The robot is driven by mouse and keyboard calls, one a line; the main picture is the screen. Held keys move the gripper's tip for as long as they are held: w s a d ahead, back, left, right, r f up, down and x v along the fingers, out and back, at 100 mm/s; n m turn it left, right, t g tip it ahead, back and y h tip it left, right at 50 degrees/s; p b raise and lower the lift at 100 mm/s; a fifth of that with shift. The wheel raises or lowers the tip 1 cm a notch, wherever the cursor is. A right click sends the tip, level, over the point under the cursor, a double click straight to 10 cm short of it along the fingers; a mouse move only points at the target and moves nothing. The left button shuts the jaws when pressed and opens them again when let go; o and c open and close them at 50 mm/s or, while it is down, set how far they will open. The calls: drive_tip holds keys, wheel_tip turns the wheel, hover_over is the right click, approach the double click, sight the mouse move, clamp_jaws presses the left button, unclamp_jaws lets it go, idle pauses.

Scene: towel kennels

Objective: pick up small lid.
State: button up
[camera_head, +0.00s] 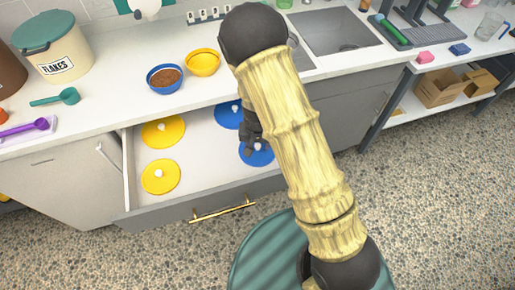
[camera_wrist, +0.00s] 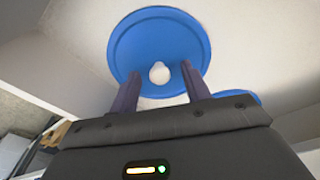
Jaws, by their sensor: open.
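An open drawer (camera_head: 204,180) holds two yellow lids, a back one (camera_head: 163,131) and a front one (camera_head: 160,177), on the left. A back blue lid (camera_head: 229,114) and a front blue lid (camera_head: 258,158) lie on the right, partly hidden by my arm. Each visible lid has a pale knob. Which lid counts as small is hard to tell. My gripper (camera_wrist: 160,74) is open and empty over the front blue lid, which fills the top of the wrist view (camera_wrist: 130,40). Its fingers stand on either side of the white knob (camera_wrist: 159,73); I cannot see contact.
The counter above holds a blue bowl (camera_head: 165,79) of brown food, a yellow bowl (camera_head: 203,62), a green scoop (camera_head: 57,98) and a flakes bin (camera_head: 54,48). The drawer front (camera_head: 190,207) with its gold handle stands near my arm. Free drawer floor lies between the lid columns.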

sight(258, 145)
drive_tip(key=shift+c, duration=0.2)
clamp_jaws()
wheel_tip(258, 145, up, 10)
drive_tip(key=p, duration=0.1)
drive_tip(key=shift+p, duration=0.4)
idle(0.5)
